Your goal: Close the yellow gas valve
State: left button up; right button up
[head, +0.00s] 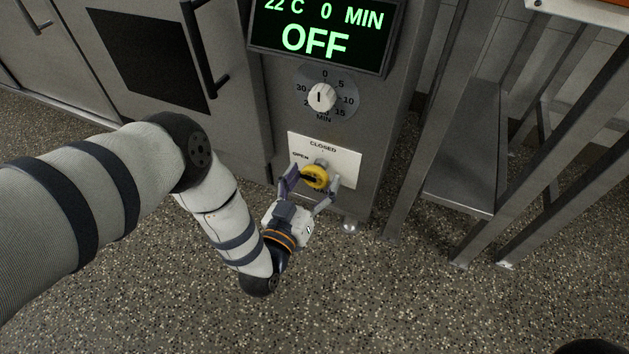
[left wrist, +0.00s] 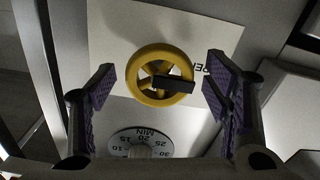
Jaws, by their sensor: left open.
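The yellow gas valve (head: 316,177) is a round handwheel on a white plate (head: 347,165) low on the grey appliance. The plate reads CLOSED at the top and OPEN at the left. In the left wrist view the valve (left wrist: 160,56) has spokes and a black bar that points toward the OPEN lettering. My left gripper (head: 311,187) is at the valve, its fingers spread on either side of the wheel. In the left wrist view gaps show between the wheel and both purple-padded fingers (left wrist: 162,86). My right gripper is not in view.
Above the plate are a timer knob (head: 321,97) and a display (head: 318,38) reading OFF. The timer dial also shows in the left wrist view (left wrist: 140,143). A metal rack (head: 465,160) stands at right. The speckled floor (head: 370,290) in front is clear.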

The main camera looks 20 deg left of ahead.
pick_arm(q)
jog(key=shift+w, duration=0.25)
jog(key=c, duration=1.2)
jog(key=shift+r+m, duration=0.1)
jog(key=shift+m, duration=0.2)
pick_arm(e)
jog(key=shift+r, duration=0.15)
pick_arm(q)
jog(key=m+p, duration=0.2)
jog(key=m, duration=0.1)
jog(key=shift+r, duration=0.1)
jog(key=m+p, duration=0.1)
jog(key=m, duration=0.3)
jog(key=shift+s+m, duration=0.1)
jog(key=shift+m, duration=0.2)
jog(key=m+p, duration=0.1)
jog(key=m, duration=0.4)
jog(key=shift+f, duration=0.2)
jog(key=shift+m, duration=2.2)
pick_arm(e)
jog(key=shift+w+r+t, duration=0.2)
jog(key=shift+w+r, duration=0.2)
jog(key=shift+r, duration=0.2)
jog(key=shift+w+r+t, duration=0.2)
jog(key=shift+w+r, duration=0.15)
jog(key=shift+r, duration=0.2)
pick_arm(q)
jog(key=shift+m, duration=0.3)
